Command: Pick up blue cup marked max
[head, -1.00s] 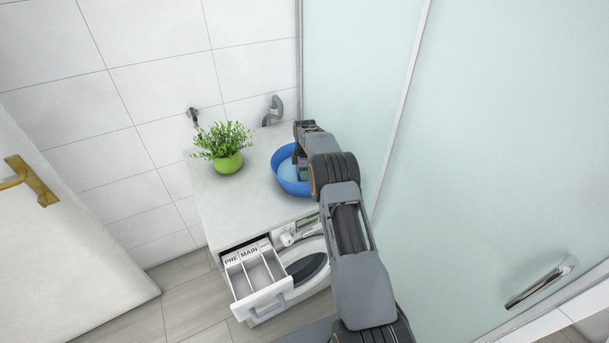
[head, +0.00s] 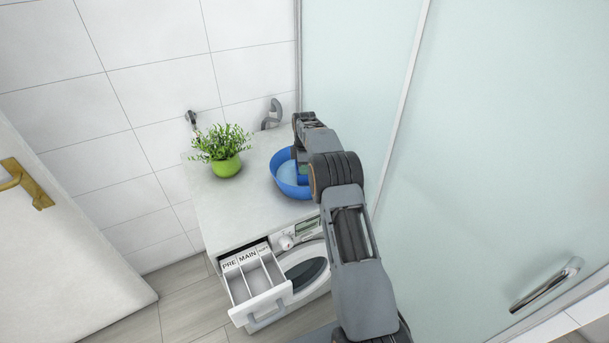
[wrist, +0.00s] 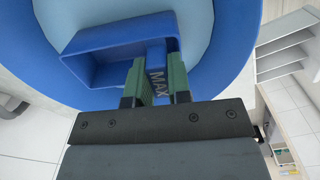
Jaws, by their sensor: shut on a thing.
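The blue cup marked MAX (wrist: 100,56) shows in the wrist view as an open, box-shaped blue vessel. My gripper (wrist: 155,80) has its two green fingers on either side of the cup's blue part lettered MAX, shut on it. Behind the cup is a round blue basin (wrist: 220,75) with a light blue inside. In the head view the basin (head: 283,185) stands on the white top, and the cup (head: 303,172) shows as a small blue patch within its outline. My arm hides most of the cup there. I cannot tell whether the cup touches the basin.
A green potted plant (head: 226,166) stands left of the basin on the washing machine's white top (head: 232,215). The machine's detergent drawer (head: 262,302) is pulled out. A frosted glass panel (head: 480,130) rises close on the right. A white door (head: 60,250) is at the left.

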